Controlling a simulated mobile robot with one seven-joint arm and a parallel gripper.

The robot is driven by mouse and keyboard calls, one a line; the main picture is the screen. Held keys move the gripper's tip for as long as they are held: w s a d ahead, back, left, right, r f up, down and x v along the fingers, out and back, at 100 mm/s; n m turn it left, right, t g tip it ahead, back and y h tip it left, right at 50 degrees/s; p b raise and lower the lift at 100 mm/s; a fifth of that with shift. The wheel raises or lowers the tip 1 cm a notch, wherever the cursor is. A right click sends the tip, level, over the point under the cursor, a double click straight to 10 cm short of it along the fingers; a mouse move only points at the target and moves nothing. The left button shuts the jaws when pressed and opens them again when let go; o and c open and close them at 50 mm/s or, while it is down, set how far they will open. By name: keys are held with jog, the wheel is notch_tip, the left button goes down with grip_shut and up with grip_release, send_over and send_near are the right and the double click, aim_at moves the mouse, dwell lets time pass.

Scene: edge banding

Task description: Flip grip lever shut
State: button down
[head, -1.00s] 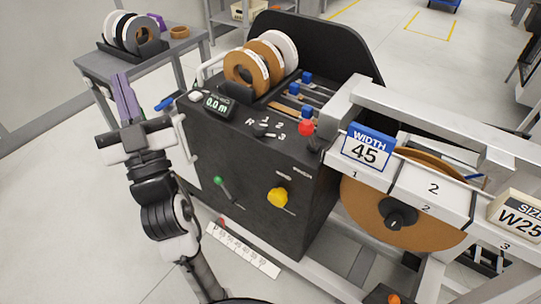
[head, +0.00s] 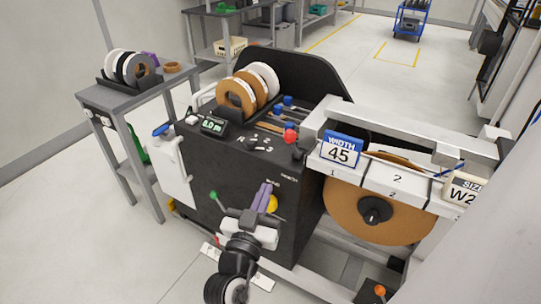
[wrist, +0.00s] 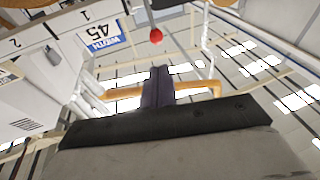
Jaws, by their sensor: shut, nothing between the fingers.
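The dark machine cabinet (head: 262,185) carries several coloured handles, and I cannot read which one is marked as the grip lever. A red ball knob (head: 290,136) stands at the top right of the cabinet, and it also shows above the fingers in the wrist view (wrist: 156,36). A green-tipped lever (head: 213,195) is on the front face. A yellow knob (head: 273,203) is on the front face too, partly hidden by my gripper. My gripper (head: 264,188) is shut and empty, its purple fingers pointing up in front of the cabinet; the fingers show mid-frame in the wrist view (wrist: 158,85).
A white rail with a blue "WIDTH 45" sign (head: 341,150) and a large brown roll (head: 375,215) extend right. Edge-band rolls (head: 240,95) sit on top near a display (head: 213,125). A grey side table (head: 133,92) stands left. An orange knob (head: 380,290) is low right.

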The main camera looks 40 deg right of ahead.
jog(key=shift+s+d+f+g, duration=0.1)
jog(key=shift+s+f+g, duration=0.1)
jog(key=shift+s+g, duration=0.1)
jog(key=shift+w+d, duration=0.1)
jog(key=shift+d, duration=0.05)
jog(key=p, duration=0.2)
send_near(288, 141)
jog(key=x, duration=0.5)
jog(key=shift+w+d+r, duration=0.1)
jog(key=shift+d, duration=0.2)
jog(key=shift+w+d, duration=0.4)
jog(key=shift+d, duration=0.1)
